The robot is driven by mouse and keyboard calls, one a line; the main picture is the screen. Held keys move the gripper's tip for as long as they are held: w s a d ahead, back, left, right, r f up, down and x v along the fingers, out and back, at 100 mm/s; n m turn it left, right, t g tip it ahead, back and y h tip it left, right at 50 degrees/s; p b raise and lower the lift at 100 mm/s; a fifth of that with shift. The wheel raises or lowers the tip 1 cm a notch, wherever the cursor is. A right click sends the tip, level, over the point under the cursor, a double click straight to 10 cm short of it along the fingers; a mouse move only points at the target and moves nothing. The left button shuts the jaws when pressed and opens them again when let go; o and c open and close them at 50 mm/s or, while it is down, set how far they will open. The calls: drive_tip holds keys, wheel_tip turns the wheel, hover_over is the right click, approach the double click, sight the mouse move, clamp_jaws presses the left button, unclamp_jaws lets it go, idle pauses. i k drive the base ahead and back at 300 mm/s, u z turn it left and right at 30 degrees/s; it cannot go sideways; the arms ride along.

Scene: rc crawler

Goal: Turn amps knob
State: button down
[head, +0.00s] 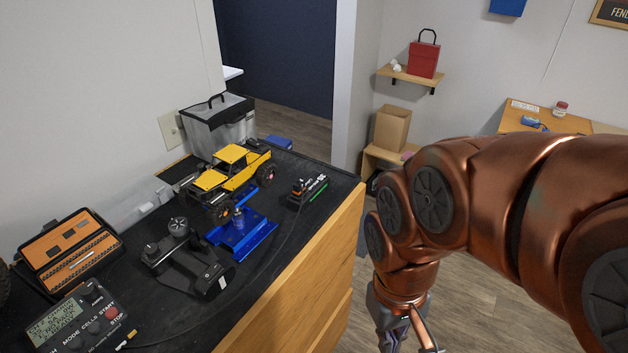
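A dark charger (75,321) with a lit text display sits at the near left corner of the black-topped bench. Its face carries labels reading MODE, CELLS, START and STOP. A small dark knob (91,291) stands on its upper part; the lettering beside it is too small to read surely as AMPS. My gripper (405,340) hangs at the bottom of the head view, right of the bench and well away from the charger. Its fingertips are cut off by the frame edge, so its opening is unclear. I see nothing held in it.
On the bench (330,185) are an orange tool case (70,250), a black device (185,262), a blue stand (243,234), a yellow crawler (230,168) and a small dark module (308,187). A cable crosses the top. Open floor (465,300) lies right of the bench.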

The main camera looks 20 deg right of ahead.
sight(88, 292)
drive_tip(key=u, duration=0.05)
drive_tip(key=k, duration=0.3)
drive_tip(key=u, duration=1.8)
drive_tip(key=i, duration=0.5)
drive_tip(key=z, duration=0.1)
